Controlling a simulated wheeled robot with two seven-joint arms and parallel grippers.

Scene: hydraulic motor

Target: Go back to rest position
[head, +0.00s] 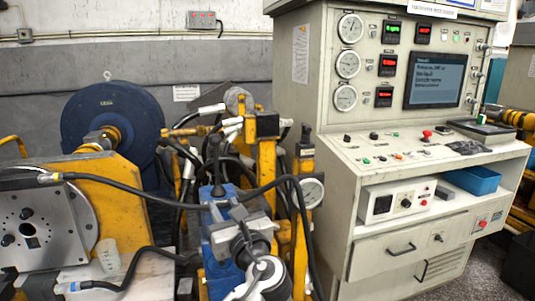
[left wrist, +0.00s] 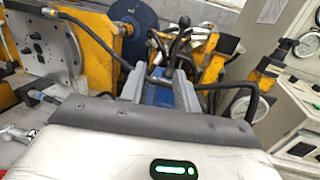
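My left gripper (head: 232,208) is at the lower middle of the head view, in front of a blue hydraulic unit (head: 218,268). In the left wrist view its two grey fingers (left wrist: 160,78) stand apart, with part of the blue unit (left wrist: 158,92) showing between and beyond them. A black lever (left wrist: 181,28) rises behind the fingertips. I see nothing held; whether the fingers touch the unit cannot be told. My right gripper is in neither view.
Black hoses (head: 130,190) run across near my left gripper. A yellow frame (head: 128,205) with a metal plate (head: 40,240) stands at left, before a large blue disc (head: 112,115). A control console (head: 335,165) fills the right, with a pressure gauge (head: 312,192) beside it.

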